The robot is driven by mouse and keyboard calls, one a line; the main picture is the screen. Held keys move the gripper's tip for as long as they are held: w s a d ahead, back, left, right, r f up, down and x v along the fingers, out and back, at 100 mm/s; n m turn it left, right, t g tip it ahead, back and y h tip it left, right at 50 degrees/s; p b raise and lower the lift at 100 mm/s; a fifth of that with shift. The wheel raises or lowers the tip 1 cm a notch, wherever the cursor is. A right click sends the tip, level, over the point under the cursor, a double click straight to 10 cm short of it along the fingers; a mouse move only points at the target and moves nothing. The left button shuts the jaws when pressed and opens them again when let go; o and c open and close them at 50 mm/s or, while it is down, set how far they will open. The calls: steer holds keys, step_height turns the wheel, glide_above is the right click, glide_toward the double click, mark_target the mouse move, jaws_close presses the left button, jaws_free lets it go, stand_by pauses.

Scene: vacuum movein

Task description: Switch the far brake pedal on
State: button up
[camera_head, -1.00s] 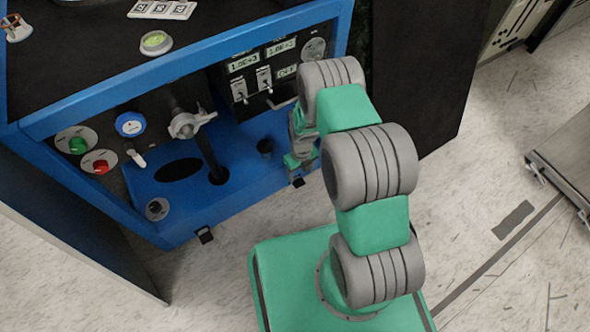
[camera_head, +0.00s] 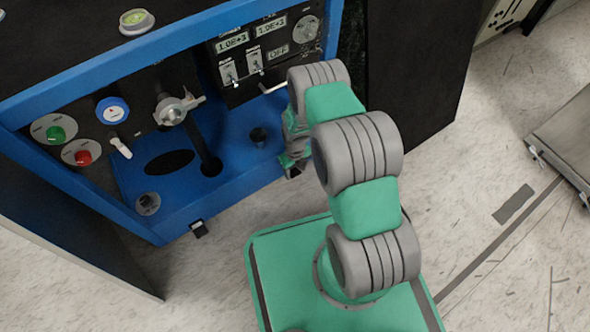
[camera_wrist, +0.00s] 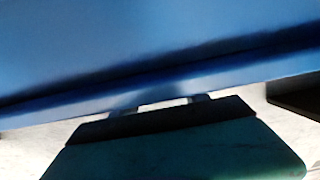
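A small black pedal (camera_head: 198,229) sticks out below the lower front edge of the blue-framed machine (camera_head: 230,196), left of my arm. A second pedal farther right along that edge is now hidden behind my arm. My gripper (camera_head: 291,168) is low at the machine's right front edge, where the second pedal showed before. It is small and partly covered by my arm, so its opening and any contact cannot be told.
The machine's front holds a green button (camera_head: 56,133), a red button (camera_head: 83,157), a blue-rimmed gauge (camera_head: 112,110) and a grey valve handle (camera_head: 172,108). A dark panel (camera_head: 415,60) stands to the right. The pale floor (camera_head: 480,190) is open at right.

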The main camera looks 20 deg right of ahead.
jaws_close()
stand_by(0.3)
stand_by(0.3)
